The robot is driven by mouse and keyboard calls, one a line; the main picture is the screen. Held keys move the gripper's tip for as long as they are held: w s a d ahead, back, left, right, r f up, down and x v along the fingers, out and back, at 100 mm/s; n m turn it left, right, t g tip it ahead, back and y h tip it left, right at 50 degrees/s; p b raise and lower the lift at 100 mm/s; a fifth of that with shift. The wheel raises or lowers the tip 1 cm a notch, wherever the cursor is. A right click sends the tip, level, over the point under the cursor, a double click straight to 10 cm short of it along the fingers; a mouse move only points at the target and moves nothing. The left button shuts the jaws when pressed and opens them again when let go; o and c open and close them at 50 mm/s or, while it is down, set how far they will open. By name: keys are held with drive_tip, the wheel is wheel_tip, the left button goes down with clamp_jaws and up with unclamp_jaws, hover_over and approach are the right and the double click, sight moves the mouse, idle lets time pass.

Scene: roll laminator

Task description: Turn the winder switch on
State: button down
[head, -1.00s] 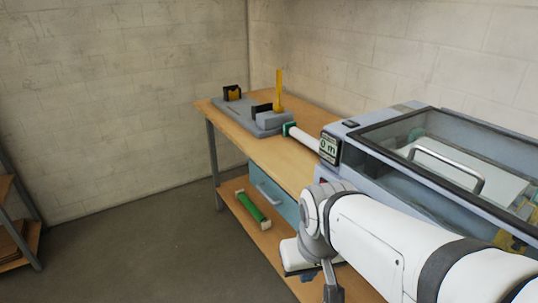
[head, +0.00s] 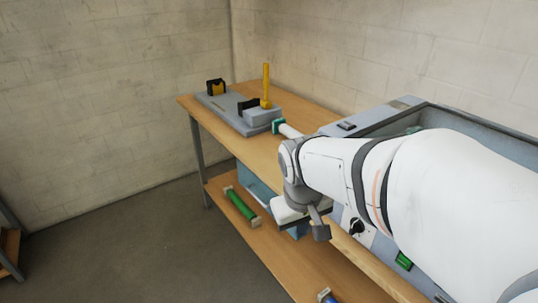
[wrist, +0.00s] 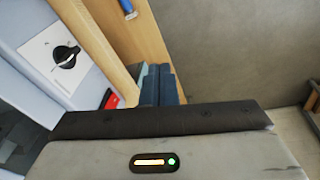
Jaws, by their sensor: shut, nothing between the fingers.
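The laminator's front panel carries several controls. A black rotary knob (head: 356,227) on a white plate shows in the head view and at the upper left of the wrist view (wrist: 67,57). A red switch (wrist: 109,99) shows in the wrist view beside the dark gripper edge. A green switch (head: 403,260) sits farther right on the panel in the head view. I cannot read which control is the winder switch. My gripper (head: 319,229) is shut and empty, in front of the panel and left of the knob.
The wooden bench (head: 258,150) holds a grey stand (head: 235,112) with a yellow upright lever (head: 266,86). The lower shelf (head: 275,240) carries a green roll (head: 240,203) and a blue-ended roll (head: 326,296). My arm hides much of the laminator.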

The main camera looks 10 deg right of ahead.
drive_tip(key=w+d+r+n+h+p, duration=0.1)
drive_tip(key=w+p, duration=0.1)
drive_tip(key=w, duration=0.4)
drive_tip(key=w+d+n+h+p, duration=0.1)
drive_tip(key=w+d+n+p, duration=0.1)
drive_tip(key=w, duration=0.5)
drive_tip(key=shift+w+r+g, duration=0.15)
drive_tip(key=shift+r+g, duration=0.25)
drive_tip(key=shift+f, duration=0.1)
drive_tip(key=shift+w+d+f+p, duration=0.4)
drive_tip(key=shift+d+f, duration=0.7)
drive_tip(key=shift+f, duration=0.55)
drive_tip(key=shift+w+d+f+p, duration=0.4)
drive_tip(key=shift+d+f, duration=0.65)
drive_tip(key=shift+f, duration=0.65)
drive_tip(key=shift+w+d+f+p, duration=0.25)
drive_tip(key=shift+w+d+f, duration=0.2)
drive_tip(key=shift+d+f, duration=0.95)
drive_tip(key=shift+a+f, duration=0.3)
drive_tip(key=shift+a, duration=0.05)
